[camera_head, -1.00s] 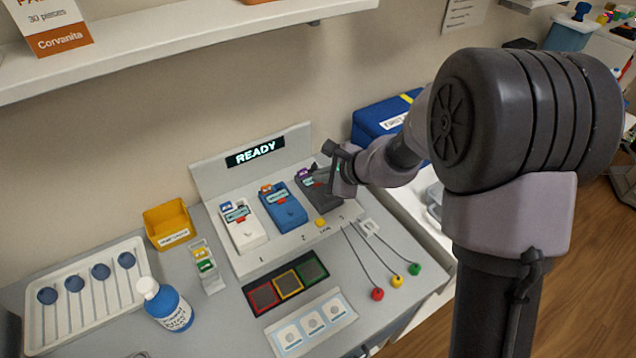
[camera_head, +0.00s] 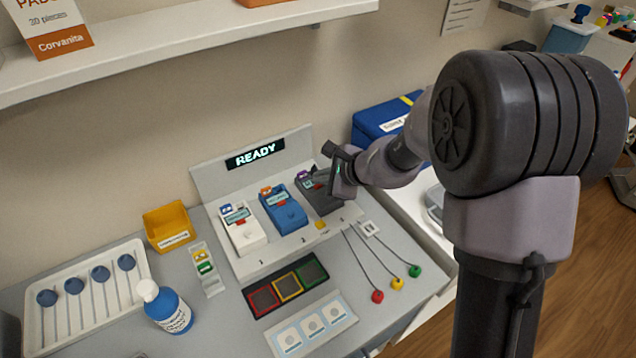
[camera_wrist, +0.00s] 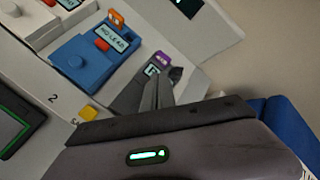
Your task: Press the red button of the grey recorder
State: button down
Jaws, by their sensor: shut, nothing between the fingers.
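The grey recorder (camera_head: 319,198) stands at the right end of the white stand, with a purple tag at its top. In the wrist view only part of the grey recorder (camera_wrist: 129,97) shows beside and behind my fingers. In the wrist view my gripper's fingertips (camera_wrist: 160,82) lie close to the recorder's small display. I cannot tell whether they touch it.
A blue recorder (camera_head: 286,216) and a white recorder (camera_head: 243,236) stand to the left on the same stand (camera_head: 262,258). A panel reading READY (camera_head: 255,153) rises behind. A blue box (camera_head: 376,123) sits close behind my wrist.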

aim_at(321, 187)
jog(key=shift+r, duration=0.5)
notch_tip(321, 187, up, 5)
jog(key=p, duration=0.4)
dwell(0.5)
